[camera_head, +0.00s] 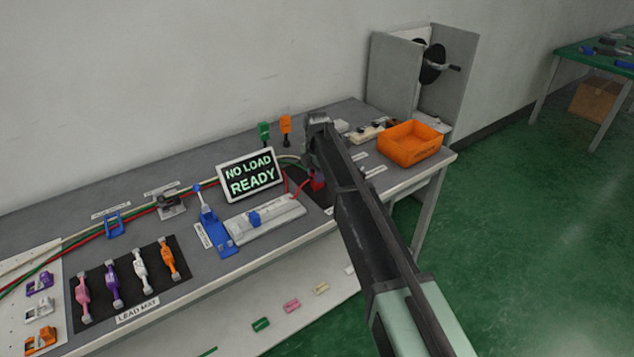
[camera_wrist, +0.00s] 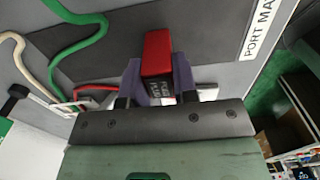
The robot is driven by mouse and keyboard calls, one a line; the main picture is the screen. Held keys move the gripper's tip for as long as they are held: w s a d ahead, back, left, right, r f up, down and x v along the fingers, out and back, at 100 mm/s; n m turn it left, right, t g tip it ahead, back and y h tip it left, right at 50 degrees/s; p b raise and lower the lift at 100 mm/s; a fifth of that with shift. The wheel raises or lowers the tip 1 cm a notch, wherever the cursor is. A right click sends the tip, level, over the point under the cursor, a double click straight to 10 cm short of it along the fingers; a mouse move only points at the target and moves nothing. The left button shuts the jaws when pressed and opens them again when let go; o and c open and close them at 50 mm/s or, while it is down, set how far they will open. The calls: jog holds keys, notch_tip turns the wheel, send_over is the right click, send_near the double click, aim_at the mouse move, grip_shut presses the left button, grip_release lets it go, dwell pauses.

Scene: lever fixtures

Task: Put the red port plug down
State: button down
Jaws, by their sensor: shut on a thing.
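The red port plug (camera_wrist: 157,52) is between the two fingers of my gripper (camera_wrist: 158,72) in the wrist view. My gripper is shut on it. Its side facing the camera is dark with small, unreadable lettering. In the head view a red part (camera_head: 318,181) shows beside my arm, which hides most of that spot and my fingers. A dark mat (camera_wrist: 95,42) lies beneath the plug in the wrist view, beside a label reading "PORT MA", cut off. I cannot tell whether the plug touches the mat.
Green, white and red cables run left of the plug in the wrist view. In the head view, a "NO LOAD READY" sign (camera_head: 251,174) stands left of my arm and an orange tray (camera_head: 410,145) right of it. Several coloured leads lie on the lead mat (camera_head: 98,308).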

jog(key=shift+f, duration=0.1)
jog(key=c, duration=0.9)
grip_release()
notch_tip(320, 180, up, 12)
jog(key=p, duration=1.2)
jog(key=shift+r, duration=0.25)
jog(key=shift+d, duration=0.1)
